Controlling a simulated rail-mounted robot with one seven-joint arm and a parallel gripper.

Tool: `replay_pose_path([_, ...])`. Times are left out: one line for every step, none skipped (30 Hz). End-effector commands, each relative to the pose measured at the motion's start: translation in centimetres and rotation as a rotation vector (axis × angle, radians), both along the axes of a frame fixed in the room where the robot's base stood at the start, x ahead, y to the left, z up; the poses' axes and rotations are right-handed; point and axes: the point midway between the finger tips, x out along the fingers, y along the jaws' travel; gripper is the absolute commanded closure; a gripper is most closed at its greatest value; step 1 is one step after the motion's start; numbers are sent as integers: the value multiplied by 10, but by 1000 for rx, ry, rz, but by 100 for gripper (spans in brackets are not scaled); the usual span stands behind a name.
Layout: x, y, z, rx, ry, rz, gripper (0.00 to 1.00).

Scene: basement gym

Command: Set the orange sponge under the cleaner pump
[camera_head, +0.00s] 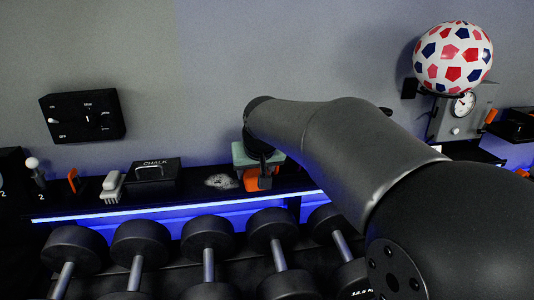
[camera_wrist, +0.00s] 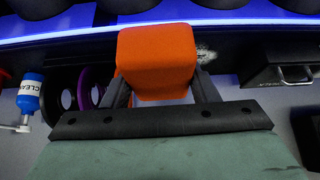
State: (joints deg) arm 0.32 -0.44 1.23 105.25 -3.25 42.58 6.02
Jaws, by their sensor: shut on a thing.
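The orange sponge (camera_wrist: 157,62) is between the fingers of my gripper (camera_wrist: 160,82) in the wrist view. In the head view the sponge (camera_head: 252,181) shows below my gripper (camera_head: 262,172), close over the shelf; whether it touches the shelf is unclear. My gripper is shut on it. The cleaner pump (camera_wrist: 29,94), a blue bottle with a white label and pale spout (camera_wrist: 14,127), is at the left of the wrist view, apart from the sponge. In the head view my arm seems to hide the bottle.
The shelf holds a black chalk box (camera_head: 154,172), a white brush (camera_head: 112,187) and spilled white powder (camera_head: 220,181). Purple and dark discs (camera_wrist: 90,86) stand between sponge and bottle in the wrist view. Dumbbells (camera_head: 208,240) line the front below the blue-lit edge.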

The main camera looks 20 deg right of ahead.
Motion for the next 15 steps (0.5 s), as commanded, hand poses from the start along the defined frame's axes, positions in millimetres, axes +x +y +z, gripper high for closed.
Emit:
replay_pose_path([3,0,14,-2,-3,-11,71])
replay_pose_path([4,0,20,-1,-4,-19,71])
replay_pose_path([6,-1,26,-1,-2,-27,71])
replay_pose_path([8,-1,29,-1,-1,-32,71])
replay_pose_path([11,-1,30,-2,1,-36,71])
replay_pose_path([16,-1,30,-2,2,-39,71])
replay_pose_path([21,-1,28,-2,3,-41,71])
replay_pose_path([27,-1,26,-2,4,-41,71])
replay_pose_path([36,-1,22,-2,6,-41,71])
replay_pose_path([44,-1,19,-2,6,-41,71])
replay_pose_path([51,-1,15,-3,6,-40,71])
replay_pose_path([61,-1,11,-2,6,-39,71])
replay_pose_path([69,-1,8,-2,5,-39,71])
replay_pose_path([76,-1,4,-1,6,-40,71])
replay_pose_path([86,-1,1,-1,5,-40,71])
